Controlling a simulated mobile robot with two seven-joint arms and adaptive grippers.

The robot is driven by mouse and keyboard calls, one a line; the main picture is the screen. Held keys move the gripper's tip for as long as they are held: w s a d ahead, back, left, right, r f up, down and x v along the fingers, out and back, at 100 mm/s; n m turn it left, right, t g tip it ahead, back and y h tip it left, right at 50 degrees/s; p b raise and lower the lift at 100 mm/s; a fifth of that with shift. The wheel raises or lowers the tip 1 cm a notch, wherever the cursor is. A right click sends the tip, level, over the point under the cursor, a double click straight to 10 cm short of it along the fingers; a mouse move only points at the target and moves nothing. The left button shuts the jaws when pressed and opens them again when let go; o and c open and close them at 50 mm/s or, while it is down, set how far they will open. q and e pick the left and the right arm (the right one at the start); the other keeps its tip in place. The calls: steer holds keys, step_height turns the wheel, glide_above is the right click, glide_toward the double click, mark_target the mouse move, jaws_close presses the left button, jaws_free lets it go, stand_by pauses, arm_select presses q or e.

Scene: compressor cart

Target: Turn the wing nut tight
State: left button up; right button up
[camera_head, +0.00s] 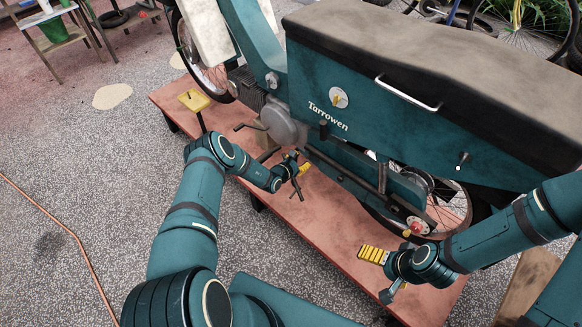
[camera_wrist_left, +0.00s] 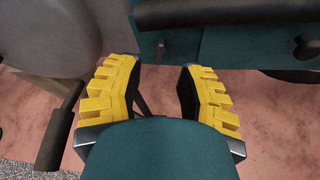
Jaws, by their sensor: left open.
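I cannot surely pick out the wing nut. A small dark fitting (camera_wrist_left: 160,46) on the green frame shows ahead of the fingers in the left wrist view; its shape is too unclear to name. My left gripper (camera_head: 299,179) is below the machine's middle, beside its lower frame. In the wrist view the left gripper (camera_wrist_left: 158,80) has its yellow-padded fingers apart, with no object gripped.
The green "Tarrowen" cargo machine (camera_head: 310,70) stands on a low reddish platform (camera_head: 335,225). A crank with a dark grip (camera_wrist_left: 60,128) is left of my left fingers. An orange cable (camera_head: 65,230) crosses the floor.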

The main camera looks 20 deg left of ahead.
arm_select(q)
steer(key=v, duration=0.6)
steer(key=shift+s, duration=0.25)
